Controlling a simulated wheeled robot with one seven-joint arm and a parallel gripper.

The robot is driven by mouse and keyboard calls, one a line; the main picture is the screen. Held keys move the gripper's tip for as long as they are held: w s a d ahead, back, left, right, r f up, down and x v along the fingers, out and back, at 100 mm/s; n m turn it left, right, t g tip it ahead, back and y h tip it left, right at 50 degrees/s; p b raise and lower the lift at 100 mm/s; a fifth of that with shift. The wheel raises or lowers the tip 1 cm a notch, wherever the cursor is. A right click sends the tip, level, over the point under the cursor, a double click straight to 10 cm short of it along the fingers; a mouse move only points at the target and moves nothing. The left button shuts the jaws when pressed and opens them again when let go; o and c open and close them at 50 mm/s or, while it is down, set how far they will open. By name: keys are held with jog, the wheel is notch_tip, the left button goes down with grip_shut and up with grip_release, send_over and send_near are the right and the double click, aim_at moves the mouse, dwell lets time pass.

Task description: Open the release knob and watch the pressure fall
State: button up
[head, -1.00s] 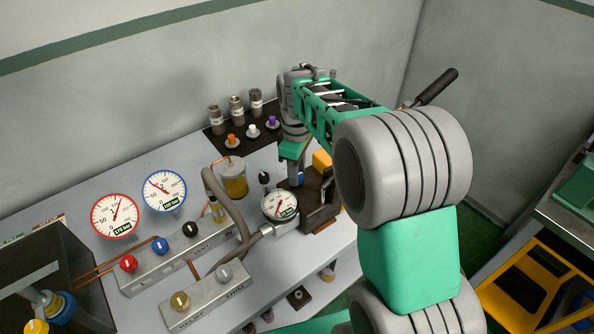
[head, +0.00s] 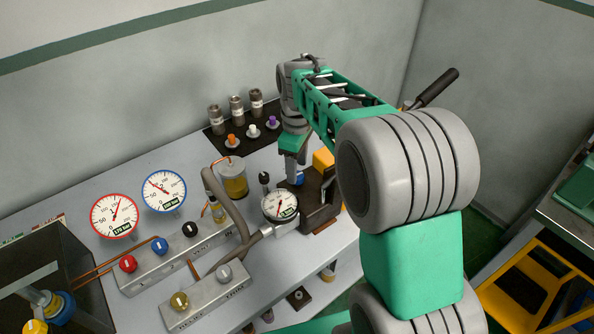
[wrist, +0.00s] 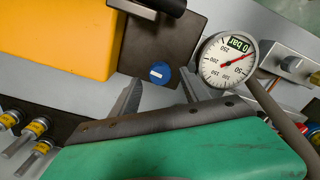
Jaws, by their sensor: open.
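The release knob is a round blue knob with a white line (wrist: 159,72) on the dark pump block (wrist: 160,45). In the head view the blue knob (head: 298,180) is partly hidden by my gripper (head: 293,170). In the wrist view my gripper (wrist: 158,92) is open, its two fingers apart, with the knob just beyond and between the tips; nothing is held. I see no contact with the knob. The white pump gauge (wrist: 228,61) reads 0 bar in the wrist view. It also shows in the head view (head: 281,205).
A yellow block (wrist: 60,35) and the black pump handle (head: 437,87) are close to my arm. A red-rimmed gauge (head: 114,217), a blue-rimmed gauge (head: 164,191) and valve blocks with coloured knobs (head: 160,246) stand left. A hose (head: 228,200) runs to the pump gauge.

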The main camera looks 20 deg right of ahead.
notch_tip(320, 180, up, 6)
jog(key=shift+f, duration=0.2)
jog(key=shift+s+r, duration=0.1)
jog(key=shift+s, duration=0.05)
jog(key=s+f+m+t, duration=0.1)
jog(key=s+f+m, duration=0.1)
jog(key=s+m, duration=0.3)
jog(key=s+f+m+t, duration=0.2)
jog(key=s+m, duration=0.3)
jog(key=s, duration=0.7)
jog(key=shift+t, duration=0.3)
dwell(0.5)
